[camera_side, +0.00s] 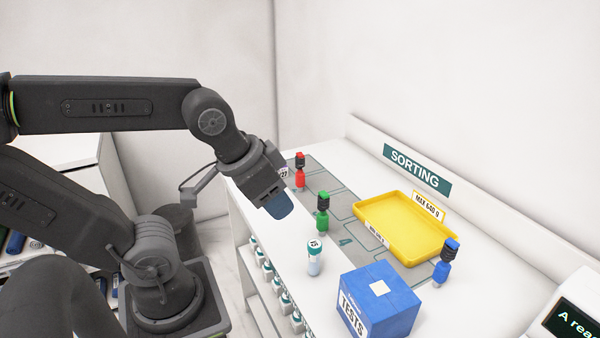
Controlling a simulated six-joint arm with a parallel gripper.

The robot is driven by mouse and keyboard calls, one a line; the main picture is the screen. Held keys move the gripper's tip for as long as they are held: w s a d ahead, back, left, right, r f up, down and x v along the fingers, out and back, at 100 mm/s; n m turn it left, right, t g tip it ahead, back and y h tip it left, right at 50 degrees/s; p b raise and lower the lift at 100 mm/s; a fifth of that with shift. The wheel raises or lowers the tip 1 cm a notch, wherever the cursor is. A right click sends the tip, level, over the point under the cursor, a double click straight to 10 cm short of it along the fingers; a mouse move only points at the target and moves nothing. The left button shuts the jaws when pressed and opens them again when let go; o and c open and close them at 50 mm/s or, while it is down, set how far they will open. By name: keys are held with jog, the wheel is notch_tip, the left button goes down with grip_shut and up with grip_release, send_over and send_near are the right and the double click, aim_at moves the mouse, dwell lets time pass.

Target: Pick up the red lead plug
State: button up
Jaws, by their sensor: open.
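The gripper is open. A blue piece shows at its tip; I cannot tell whether it is a finger or something else. The gripper appears apart from the red plug, though the depth between them is hard to judge.
A green plug (322,214), a blue plug (446,262) and a capped vial (314,256) stand on the table. A yellow tray (366,207) lies at the middle, and a blue TESTS box (400,305) at the front. A SORTING sign (416,171) is on the back ledge.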

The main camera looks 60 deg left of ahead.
dwell(0.3)
jog(key=o, duration=0.4)
jog(key=shift+c, duration=0.2)
jog(key=n+g+y, duration=0.2)
jog(key=n+y, duration=0.3)
jog(key=n, duration=0.6)
send_near(300, 154)
jog(key=x, duration=0.6)
jog(key=shift+f, duration=0.15)
jog(key=shift+x, duration=3.1)
